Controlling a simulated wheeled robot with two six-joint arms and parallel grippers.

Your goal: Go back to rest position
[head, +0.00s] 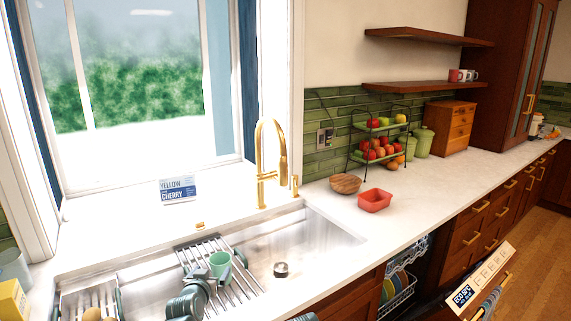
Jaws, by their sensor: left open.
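A red container (375,200) and a wooden bowl (345,183) stand on the counter. The dishwasher rack (400,285) shows below the counter.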

